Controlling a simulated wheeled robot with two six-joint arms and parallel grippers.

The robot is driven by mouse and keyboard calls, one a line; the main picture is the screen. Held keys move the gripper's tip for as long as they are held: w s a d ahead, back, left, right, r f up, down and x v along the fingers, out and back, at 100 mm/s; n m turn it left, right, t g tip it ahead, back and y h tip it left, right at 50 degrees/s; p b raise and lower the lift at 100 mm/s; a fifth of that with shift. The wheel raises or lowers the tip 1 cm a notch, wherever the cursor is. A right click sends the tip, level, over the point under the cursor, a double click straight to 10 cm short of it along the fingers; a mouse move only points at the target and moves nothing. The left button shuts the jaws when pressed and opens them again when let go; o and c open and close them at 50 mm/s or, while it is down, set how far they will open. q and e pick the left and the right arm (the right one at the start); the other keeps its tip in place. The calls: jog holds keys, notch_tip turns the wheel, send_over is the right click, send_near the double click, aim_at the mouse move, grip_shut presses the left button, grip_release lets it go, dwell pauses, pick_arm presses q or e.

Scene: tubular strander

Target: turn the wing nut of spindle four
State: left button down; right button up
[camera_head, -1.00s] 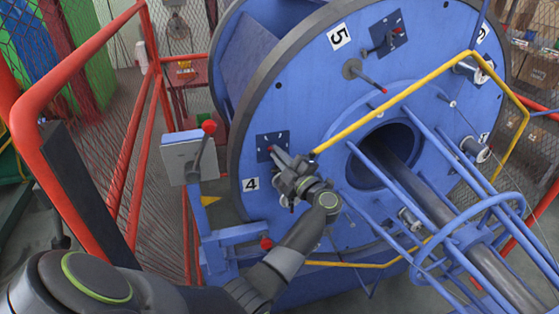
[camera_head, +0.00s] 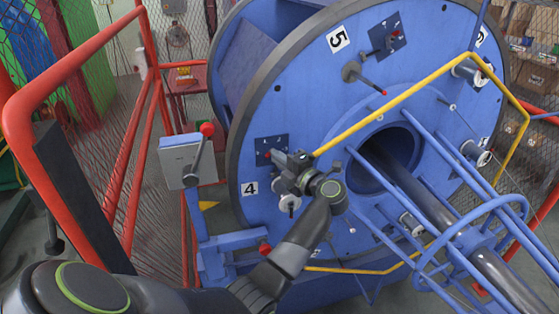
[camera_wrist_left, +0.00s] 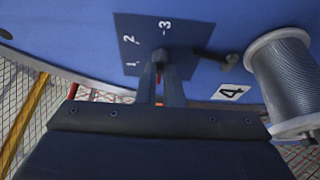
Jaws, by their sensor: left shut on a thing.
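Spindle four's dark plate (camera_head: 272,149) is on the blue disc above the white "4" label (camera_head: 250,188). In the left wrist view the plate (camera_wrist_left: 190,38) bears the marks 1, 2 and 3. My left gripper (camera_head: 279,157) is in front of this plate. In the left wrist view its fingers (camera_wrist_left: 160,80) are shut on a small part with a red tip at the plate, which I take for the wing nut (camera_wrist_left: 159,67); the fingers hide most of it. A dark stub (camera_wrist_left: 216,58) sticks out beside it. My right gripper is not in view.
A wire spool (camera_wrist_left: 285,78) is close beside my left gripper. A yellow bar (camera_head: 395,100) crosses in front of the disc. A grey box with a red-knobbed lever (camera_head: 206,130) and a red railing (camera_head: 85,60) stand to the left.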

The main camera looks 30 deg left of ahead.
pick_arm(q)
jog(key=shift+f, duration=0.1)
jog(key=c, duration=1.6)
grip_release()
jog(key=shift+o, duration=0.2)
